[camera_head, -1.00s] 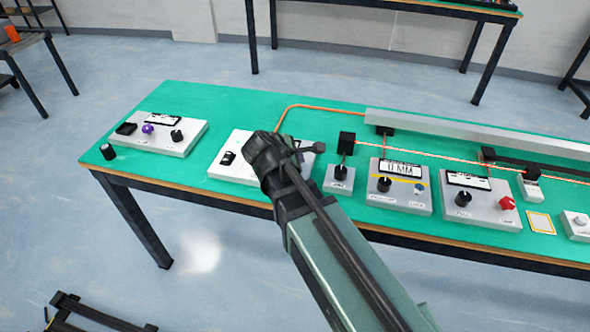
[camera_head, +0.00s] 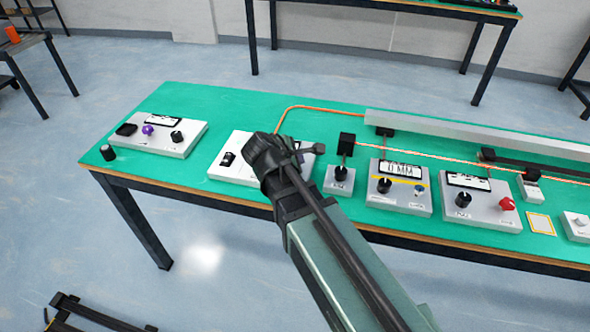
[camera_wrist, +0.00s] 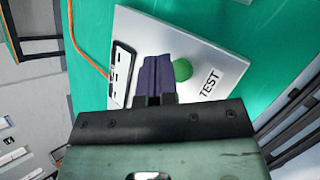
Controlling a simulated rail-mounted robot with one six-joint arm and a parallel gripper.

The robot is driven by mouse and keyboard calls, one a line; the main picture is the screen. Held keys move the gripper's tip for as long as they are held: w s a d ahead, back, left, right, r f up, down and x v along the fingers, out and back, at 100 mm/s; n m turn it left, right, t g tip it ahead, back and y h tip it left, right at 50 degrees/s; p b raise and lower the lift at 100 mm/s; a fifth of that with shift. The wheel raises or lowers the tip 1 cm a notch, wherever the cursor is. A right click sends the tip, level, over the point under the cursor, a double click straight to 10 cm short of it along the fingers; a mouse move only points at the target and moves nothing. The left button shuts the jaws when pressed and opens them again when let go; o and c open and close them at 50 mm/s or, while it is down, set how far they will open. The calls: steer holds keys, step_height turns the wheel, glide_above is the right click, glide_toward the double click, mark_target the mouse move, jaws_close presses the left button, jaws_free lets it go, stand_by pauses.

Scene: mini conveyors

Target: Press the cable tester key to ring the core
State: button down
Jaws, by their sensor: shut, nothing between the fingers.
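The cable tester is a white box (camera_wrist: 215,50) marked TEST, with a round green key (camera_wrist: 183,70) and a black-framed white display (camera_wrist: 122,72). An orange cable (camera_wrist: 87,42) runs to its side in the wrist view. My gripper (camera_wrist: 154,60) is shut and empty, its dark purple fingers over the tester face between display and green key. The fingers are close beside the key in the picture and may cover its edge; contact cannot be told. In the head view the tester (camera_head: 225,170) is partly hidden by my wrist, and the green key is out of sight.
Left on the green table (camera_head: 200,95) is a panel (camera_head: 180,147) with a purple knob. Right of my arm stand a small dial box (camera_head: 338,187), a display unit (camera_head: 400,198) and a panel with a red knob (camera_head: 507,203). A grey rail (camera_head: 450,127) runs behind.

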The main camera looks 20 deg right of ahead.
stand_by(0.6)
steer(key=shift+f+b, duration=0.4)
steer(key=shift+f+b, duration=0.45)
stand_by(0.4)
steer(key=shift+r, duration=0.15)
steer(key=shift+r+p, duration=0.75)
steer(key=shift+p, duration=0.1)
step_height(320, 180, up, 5)
steer(key=p, duration=0.5)
steer(key=shift+r, duration=0.1)
